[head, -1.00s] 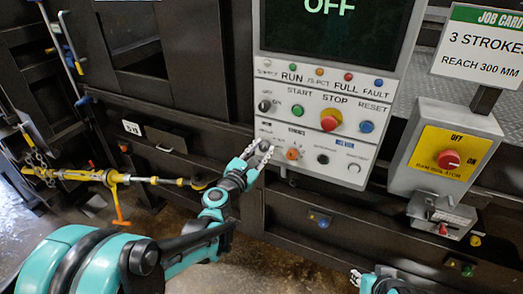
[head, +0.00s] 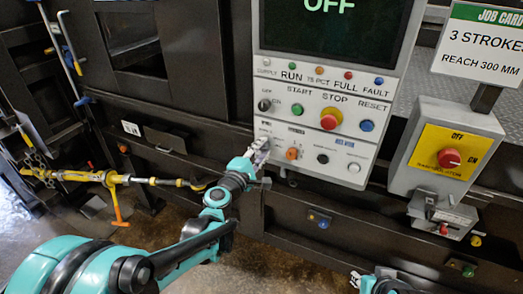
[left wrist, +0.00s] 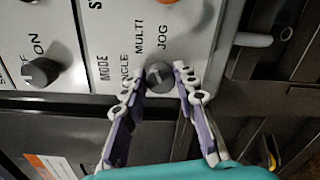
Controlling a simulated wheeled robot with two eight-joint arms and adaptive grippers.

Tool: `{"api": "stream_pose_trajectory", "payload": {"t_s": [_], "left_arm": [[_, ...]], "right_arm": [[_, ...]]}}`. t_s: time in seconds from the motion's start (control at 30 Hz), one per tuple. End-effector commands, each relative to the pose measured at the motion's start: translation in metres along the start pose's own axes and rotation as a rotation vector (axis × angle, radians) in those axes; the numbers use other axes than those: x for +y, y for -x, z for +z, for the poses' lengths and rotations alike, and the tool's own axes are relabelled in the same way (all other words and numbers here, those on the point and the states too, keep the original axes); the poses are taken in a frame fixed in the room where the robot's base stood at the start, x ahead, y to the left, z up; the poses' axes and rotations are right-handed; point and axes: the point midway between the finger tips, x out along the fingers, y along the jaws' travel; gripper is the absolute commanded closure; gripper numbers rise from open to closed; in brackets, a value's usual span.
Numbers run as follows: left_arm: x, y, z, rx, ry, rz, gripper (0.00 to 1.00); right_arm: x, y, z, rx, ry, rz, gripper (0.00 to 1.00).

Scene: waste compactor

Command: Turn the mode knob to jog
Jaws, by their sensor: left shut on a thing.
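The dark round mode knob (left wrist: 159,76) sits on the light grey control panel (head: 335,113), beside the printed words MODE, SINGLE, MULTI and JOG in the left wrist view. My left gripper (head: 261,150) is at the panel's lower left and hides the knob in the head view. In the left wrist view its two fingertips (left wrist: 157,83) are on either side of the knob, shut on it. A pale mark shows on the knob, but I cannot tell exactly which word it points to. My right gripper (head: 362,279) shows only partly at the bottom edge.
The screen (head: 337,30) reads OFF. A yellow isolator box (head: 443,150) stands at the right.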

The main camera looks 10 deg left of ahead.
Motion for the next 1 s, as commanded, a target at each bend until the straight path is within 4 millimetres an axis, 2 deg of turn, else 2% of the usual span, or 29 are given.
{"api": "stream_pose_trajectory", "payload": {"t_s": [0.3, 0.5, 1.0], "left_arm": [[-0.0013, 0.0001, 0.0005, 0.006, -0.259, -0.002, 1.0], [-0.0015, 0.0002, 0.0003, 0.009, -0.37, -0.002, 1.0], [-0.0017, 0.0003, 0.0004, 0.011, -0.459, -0.002, 1.0]], "right_arm": [[0.0, -0.0018, 0.0013, 0.0, 0.0, 0.0, 0.71], [0.0, -0.0024, 0.0017, 0.0, 0.0, 0.0, 0.71], [0.0, -0.0028, 0.002, 0.0, 0.0, 0.0, 0.71]]}}
